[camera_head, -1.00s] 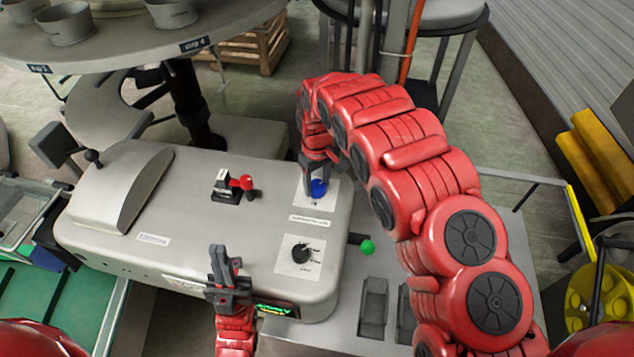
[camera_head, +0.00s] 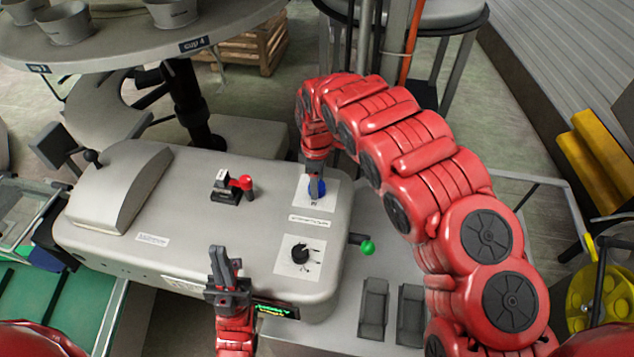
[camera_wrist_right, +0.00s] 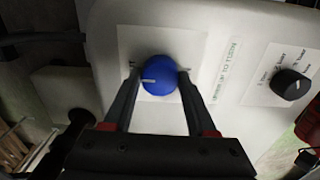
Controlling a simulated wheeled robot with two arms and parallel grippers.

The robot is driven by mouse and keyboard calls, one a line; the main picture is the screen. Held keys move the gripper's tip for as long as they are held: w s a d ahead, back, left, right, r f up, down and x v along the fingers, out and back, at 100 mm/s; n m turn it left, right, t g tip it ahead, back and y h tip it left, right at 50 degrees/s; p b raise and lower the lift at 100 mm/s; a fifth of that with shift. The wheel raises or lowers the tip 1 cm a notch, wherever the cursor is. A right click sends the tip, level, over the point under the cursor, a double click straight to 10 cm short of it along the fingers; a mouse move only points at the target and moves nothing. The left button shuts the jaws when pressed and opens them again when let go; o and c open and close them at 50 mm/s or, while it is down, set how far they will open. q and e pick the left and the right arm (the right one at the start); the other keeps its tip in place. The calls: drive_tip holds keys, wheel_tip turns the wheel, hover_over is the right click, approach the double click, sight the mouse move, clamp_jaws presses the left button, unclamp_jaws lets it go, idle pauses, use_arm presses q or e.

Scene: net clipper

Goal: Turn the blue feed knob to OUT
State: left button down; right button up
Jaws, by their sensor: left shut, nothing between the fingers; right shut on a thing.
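The blue feed knob (camera_head: 318,188) sits on a white label plate on top of the grey machine. In the right wrist view the knob (camera_wrist_right: 160,76) is round, with a pale pointer line towards the picture's left. My right gripper (camera_head: 315,184) reaches down from above and is shut on the knob. In the right wrist view its fingers (camera_wrist_right: 158,88) stand on either side of the knob. The small print by the knob is too blurred to read. My left gripper (camera_head: 226,262) is shut and empty, upright over the machine's front edge.
A black dial (camera_head: 300,254) is on the same machine top, nearer the front. A red-knobbed switch (camera_head: 240,184) stands left of the blue knob. A green-tipped lever (camera_head: 367,247) sticks out at the right. A round table with cups (camera_head: 68,24) stands behind.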

idle(0.3)
drive_tip(key=o, duration=1.4)
drive_tip(key=shift+c, duration=0.2)
wheel_tip(320, 180, up, 6)
drive_tip(key=p, duration=0.4)
drive_tip(key=shift+w+d, duration=0.1)
drive_tip(key=shift+w, duration=0.05)
wheel_tip(320, 180, up, 3)
drive_tip(key=shift+f, duration=0.1)
wheel_tip(320, 180, up, 9)
drive_tip(key=b, duration=0.2)
drive_tip(key=shift+f+b, duration=0.2)
drive_tip(key=shift+b, duration=0.1)
